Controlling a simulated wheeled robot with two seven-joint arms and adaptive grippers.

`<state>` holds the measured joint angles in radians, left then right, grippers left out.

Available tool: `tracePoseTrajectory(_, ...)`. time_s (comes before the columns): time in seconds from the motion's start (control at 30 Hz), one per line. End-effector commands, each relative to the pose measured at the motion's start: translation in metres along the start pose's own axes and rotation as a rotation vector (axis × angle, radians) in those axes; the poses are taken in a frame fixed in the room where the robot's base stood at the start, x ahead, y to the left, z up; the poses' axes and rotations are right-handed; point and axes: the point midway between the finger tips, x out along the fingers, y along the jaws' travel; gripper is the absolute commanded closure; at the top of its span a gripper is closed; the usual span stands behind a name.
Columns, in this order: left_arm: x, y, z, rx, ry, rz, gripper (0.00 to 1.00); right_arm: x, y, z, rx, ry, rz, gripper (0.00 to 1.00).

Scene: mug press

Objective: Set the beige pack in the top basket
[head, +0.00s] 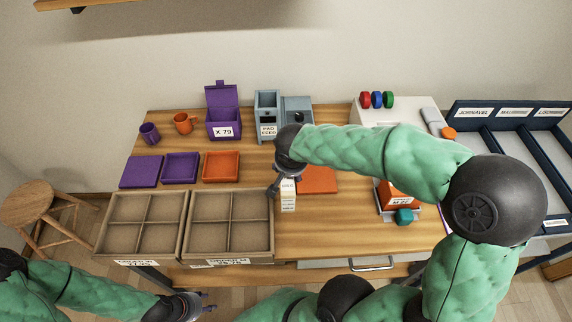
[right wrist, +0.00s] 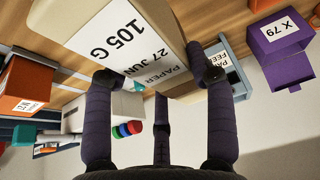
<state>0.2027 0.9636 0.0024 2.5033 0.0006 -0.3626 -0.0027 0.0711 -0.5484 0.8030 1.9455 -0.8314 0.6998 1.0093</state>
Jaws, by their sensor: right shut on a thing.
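The beige pack (head: 288,197) is upright over the wooden table, just right of the divided trays. In the right wrist view the pack (right wrist: 118,30) fills the top, with a white label reading 105 G, 27 JUN and PAPER. My right gripper (head: 277,187) is shut on the pack; its fingers also show in the right wrist view (right wrist: 160,78). I cannot tell whether the pack touches the table. My left gripper (head: 205,300) is low in the head view, in front of the table and away from the pack; its jaw opening is unclear. I cannot pick out which container is the top basket.
Two divided trays (head: 184,230) line the table's front left. Behind are purple and orange trays (head: 221,153), a purple bin (head: 222,128) labelled X 79, mugs (head: 183,123) and a grey press (head: 267,101). A navy rack (head: 490,126) stands at right. A stool (head: 28,201) is left.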

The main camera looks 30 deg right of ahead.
Motion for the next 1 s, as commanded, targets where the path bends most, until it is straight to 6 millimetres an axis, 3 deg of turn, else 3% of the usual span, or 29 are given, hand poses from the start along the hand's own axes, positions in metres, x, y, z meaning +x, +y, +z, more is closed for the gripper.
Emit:
tracePoseTrajectory(0.27, 0.008, -0.003, 0.0, 0.0, 0.0, 0.0, 0.6, 0.045, -0.005, -0.041, -0.001, 0.0, 0.0, 0.93)
tracePoseTrajectory(0.5, 0.018, -0.006, -0.001, 0.0, 0.0, 0.0, 0.6, 0.093, -0.008, -0.055, -0.002, 0.001, 0.0, 0.93)
tracePoseTrajectory(0.87, 0.023, -0.008, -0.001, 0.0, 0.0, 0.0, 0.6, 0.118, -0.01, -0.064, -0.002, 0.002, -0.002, 0.93)
tracePoseTrajectory(1.0, 0.03, -0.011, -0.001, 0.0, 0.0, 0.0, 0.6, 0.138, -0.01, -0.055, -0.003, 0.0, 0.0, 0.93)
